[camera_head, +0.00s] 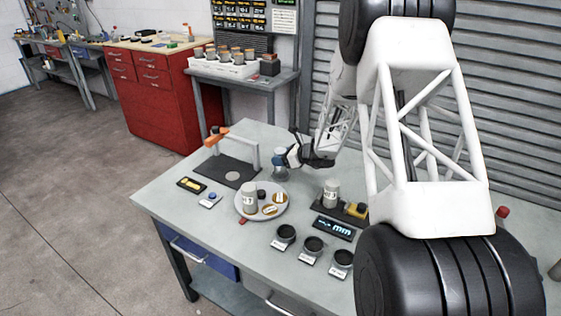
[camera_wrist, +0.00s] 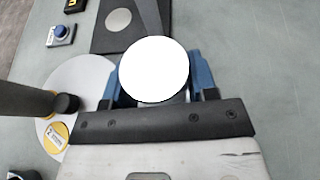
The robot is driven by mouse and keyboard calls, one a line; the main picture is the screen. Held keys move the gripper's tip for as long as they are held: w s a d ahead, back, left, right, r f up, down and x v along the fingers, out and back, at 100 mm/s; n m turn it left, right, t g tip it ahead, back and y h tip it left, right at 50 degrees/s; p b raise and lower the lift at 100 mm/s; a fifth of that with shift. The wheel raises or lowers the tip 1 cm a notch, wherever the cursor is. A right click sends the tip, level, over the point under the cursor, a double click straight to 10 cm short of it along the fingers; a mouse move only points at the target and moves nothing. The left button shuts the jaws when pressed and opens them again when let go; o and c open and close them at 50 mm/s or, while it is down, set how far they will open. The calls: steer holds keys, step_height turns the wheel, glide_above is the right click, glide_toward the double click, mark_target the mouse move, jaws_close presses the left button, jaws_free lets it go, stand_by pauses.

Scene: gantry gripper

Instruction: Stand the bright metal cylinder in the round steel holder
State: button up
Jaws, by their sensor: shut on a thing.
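My gripper (camera_head: 283,160) is shut on the bright metal cylinder (camera_head: 279,170) over the far middle of the table, behind the white plate. In the wrist view the cylinder (camera_wrist: 153,69) shows as a bright white round top between the blue fingers of my gripper (camera_wrist: 155,82); its lower part is hidden. I cannot tell whether its base touches the table. Three dark round holders stand in a slanting row near the front: a left one (camera_head: 286,233), a middle one (camera_head: 313,245) and a right one (camera_head: 342,259). Their labels are too small to read, so I cannot tell which is steel.
The white plate (camera_head: 241,211) bears a pale cylinder (camera_head: 249,197), a small dark cylinder and yellow-marked discs. A frame with an orange top (camera_head: 216,131) stands on a black base (camera_head: 213,171). Another pale cylinder (camera_head: 331,194) and a lit display (camera_head: 334,229) stand right, near the holders.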

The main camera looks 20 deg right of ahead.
steer(key=shift+f, duration=0.75)
steer(key=shift+f, duration=0.2)
steer(key=o, duration=1.3)
steer(key=shift+c, duration=0.2)
steer(key=shift+r, duration=0.2)
steer(key=v, duration=1.2)
steer(key=shift+a+r, duration=0.1)
